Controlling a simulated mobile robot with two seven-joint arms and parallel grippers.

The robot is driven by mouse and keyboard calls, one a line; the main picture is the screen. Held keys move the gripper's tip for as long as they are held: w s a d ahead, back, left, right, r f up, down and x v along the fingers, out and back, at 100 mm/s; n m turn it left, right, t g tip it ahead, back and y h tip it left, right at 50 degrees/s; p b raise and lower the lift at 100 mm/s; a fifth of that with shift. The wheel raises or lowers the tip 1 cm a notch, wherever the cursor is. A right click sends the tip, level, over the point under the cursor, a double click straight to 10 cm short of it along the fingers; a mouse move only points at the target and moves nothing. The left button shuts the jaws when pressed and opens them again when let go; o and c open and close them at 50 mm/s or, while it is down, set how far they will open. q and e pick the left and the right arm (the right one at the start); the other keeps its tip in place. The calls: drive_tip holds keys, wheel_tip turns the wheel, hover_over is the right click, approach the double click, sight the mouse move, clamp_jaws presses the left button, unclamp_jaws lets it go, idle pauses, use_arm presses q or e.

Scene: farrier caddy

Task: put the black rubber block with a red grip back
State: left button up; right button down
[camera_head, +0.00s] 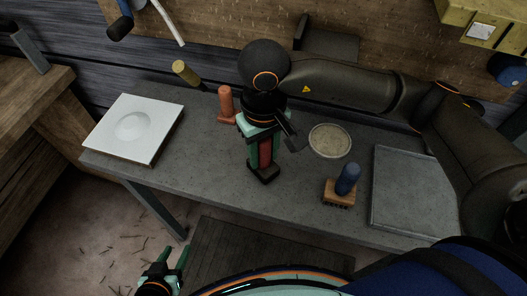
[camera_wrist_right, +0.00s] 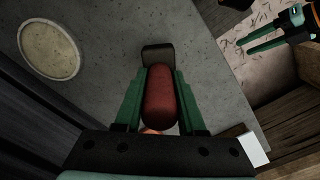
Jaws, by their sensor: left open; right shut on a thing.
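The black rubber block (camera_head: 264,176) with its red grip (camera_head: 265,153) is upright in my right gripper (camera_head: 264,150), over the middle of the grey bench. In the right wrist view the red grip (camera_wrist_right: 160,96) lies between the green fingers, with the black block (camera_wrist_right: 157,53) beyond their tips. I cannot tell whether the block touches the bench. My left gripper (camera_head: 170,264) is open and empty, low in front of the bench; it also shows in the right wrist view (camera_wrist_right: 268,38).
A white slab (camera_head: 110,140) with a round form is at the bench's left. An orange-handled tool (camera_head: 225,100) and an olive handle (camera_head: 185,72) stand behind. A round dish (camera_head: 330,141), a blue-handled brush (camera_head: 341,190) and a grey flat panel (camera_head: 412,190) are to the right.

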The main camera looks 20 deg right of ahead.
drive_tip(key=shift+f, duration=0.3)
use_arm(q)
drive_tip(key=shift+d+f, duration=0.2)
drive_tip(key=shift+d, duration=0.05)
drive_tip(key=shift+w+a+f+b, duration=0.1)
drive_tip(key=shift+a+f+b, duration=0.05)
drive_tip(key=shift+f+b, duration=0.65)
use_arm(e)
drive_tip(key=shift+f, duration=0.55)
use_arm(q)
drive_tip(key=shift+r, duration=0.15)
use_arm(e)
drive_tip(key=shift+c, duration=2.1)
unclamp_jaws()
drive_tip(key=shift+r, duration=0.3)
wheel_tip(320, 180, up, 11)
drive_tip(key=shift+r+p, duration=0.15)
drive_tip(key=shift+p, duration=0.15)
drive_tip(key=shift+r, duration=0.3)
use_arm(q)
drive_tip(key=shift+s+r, duration=0.2)
drive_tip(key=shift+r, duration=0.05)
